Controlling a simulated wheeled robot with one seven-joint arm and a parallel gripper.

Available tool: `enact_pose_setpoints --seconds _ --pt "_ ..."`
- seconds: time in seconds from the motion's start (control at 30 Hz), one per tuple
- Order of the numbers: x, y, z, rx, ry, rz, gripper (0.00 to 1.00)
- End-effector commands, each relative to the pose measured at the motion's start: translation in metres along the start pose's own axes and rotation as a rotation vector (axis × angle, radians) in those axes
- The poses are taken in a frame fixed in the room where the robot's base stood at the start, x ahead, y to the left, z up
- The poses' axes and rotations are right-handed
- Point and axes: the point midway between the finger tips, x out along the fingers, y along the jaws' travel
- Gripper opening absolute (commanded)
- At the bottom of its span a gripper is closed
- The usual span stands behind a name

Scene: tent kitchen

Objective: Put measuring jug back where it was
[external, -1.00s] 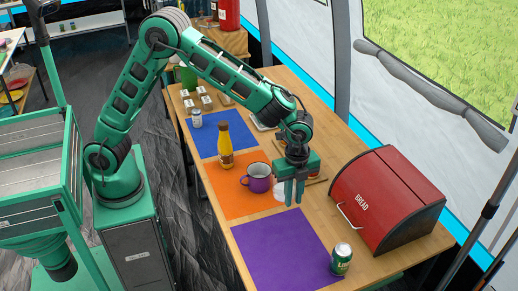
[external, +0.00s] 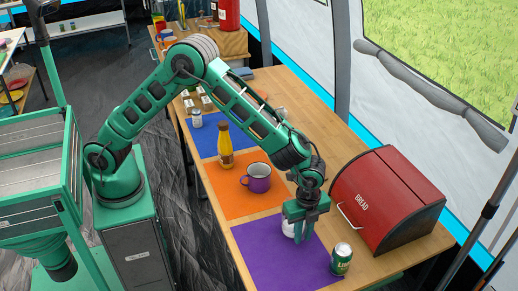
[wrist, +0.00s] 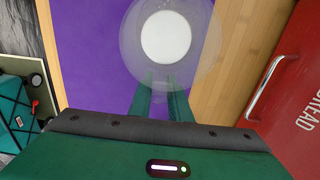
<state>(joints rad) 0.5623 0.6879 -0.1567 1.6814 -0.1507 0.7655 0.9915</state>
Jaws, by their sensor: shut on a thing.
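The measuring jug (wrist: 135,40) is a clear, round vessel with a white disc in its middle in the wrist view. In the external view, it is a small whitish shape (external: 289,229) partly hidden behind my gripper (external: 304,230). My gripper is shut on the jug's near side; its two green fingers (wrist: 160,85) meet the jug's edge in the wrist view. The jug is over the upper right part of the purple mat (external: 265,255). I cannot tell whether it touches the mat.
A red bread box (external: 385,200) stands close on the right. A green can (external: 341,259) stands at the purple mat's right corner. A purple mug (external: 257,178) and a yellow bottle (external: 225,147) stand on the orange mat (external: 225,192). The purple mat's left part is clear.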

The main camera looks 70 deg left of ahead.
Motion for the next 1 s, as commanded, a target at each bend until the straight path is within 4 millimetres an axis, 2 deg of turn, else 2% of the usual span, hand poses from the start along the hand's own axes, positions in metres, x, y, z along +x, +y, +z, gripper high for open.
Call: enact_pose_setpoints --seconds 0.33,0.37,0.4,0.43,0.77,0.87,1.0 --pt "0.003 0.000 0.000 0.001 0.001 -0.001 0.00" --pt "0.002 0.000 0.000 0.001 0.001 -0.001 0.24" --pt "0.002 0.000 0.000 0.001 0.001 -0.001 0.34" --pt "0.002 0.000 0.000 0.001 0.001 -0.001 0.36" --pt "-0.001 0.000 0.000 0.001 0.002 -0.002 0.36" --pt "-0.009 -0.001 -0.001 0.001 0.003 -0.004 0.36" --pt "-0.033 -0.001 -0.001 0.001 0.004 -0.005 0.36"
